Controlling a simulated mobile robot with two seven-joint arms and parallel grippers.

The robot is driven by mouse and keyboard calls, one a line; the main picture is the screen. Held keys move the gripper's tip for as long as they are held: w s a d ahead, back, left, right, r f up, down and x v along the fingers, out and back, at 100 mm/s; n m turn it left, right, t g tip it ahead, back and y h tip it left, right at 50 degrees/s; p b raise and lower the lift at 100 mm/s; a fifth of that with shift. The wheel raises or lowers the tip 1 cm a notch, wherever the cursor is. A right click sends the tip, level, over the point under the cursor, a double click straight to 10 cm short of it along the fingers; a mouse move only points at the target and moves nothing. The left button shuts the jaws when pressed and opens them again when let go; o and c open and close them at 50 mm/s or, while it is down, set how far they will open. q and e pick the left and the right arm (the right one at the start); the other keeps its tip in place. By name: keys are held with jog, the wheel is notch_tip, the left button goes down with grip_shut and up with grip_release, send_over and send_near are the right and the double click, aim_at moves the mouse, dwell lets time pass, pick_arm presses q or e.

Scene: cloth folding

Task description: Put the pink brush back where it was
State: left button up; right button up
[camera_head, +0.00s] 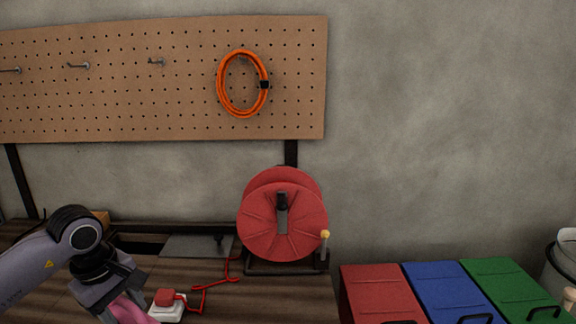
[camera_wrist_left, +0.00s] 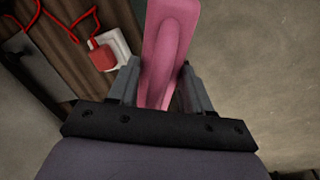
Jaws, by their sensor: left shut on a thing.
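The pink brush (camera_wrist_left: 168,38) is between the fingers of my left gripper (camera_wrist_left: 161,85) in the left wrist view. The gripper is shut on it, and the brush reaches out past the fingertips toward the top of the picture. In the head view the pink brush (camera_head: 128,308) shows only in part at the bottom edge, below my left gripper (camera_head: 118,294). The bristles cannot be made out. My right gripper is not in view.
A pegboard (camera_head: 120,95) with several hooks and an orange cable coil (camera_head: 220,84) hangs on the wall. A red cable reel (camera_head: 262,230) stands on the wooden bench (camera_head: 235,300), near a white socket box (camera_head: 168,313) with a red plug. Red, blue and green lidded bins stand right.

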pick_arm(q)
jog(key=s+d+m+g+h, duration=0.1)
jog(key=s+d+m, duration=0.7)
jog(key=m, duration=0.4)
jog(key=shift+d+g, duration=0.25)
jog(key=shift+g, duration=0.05)
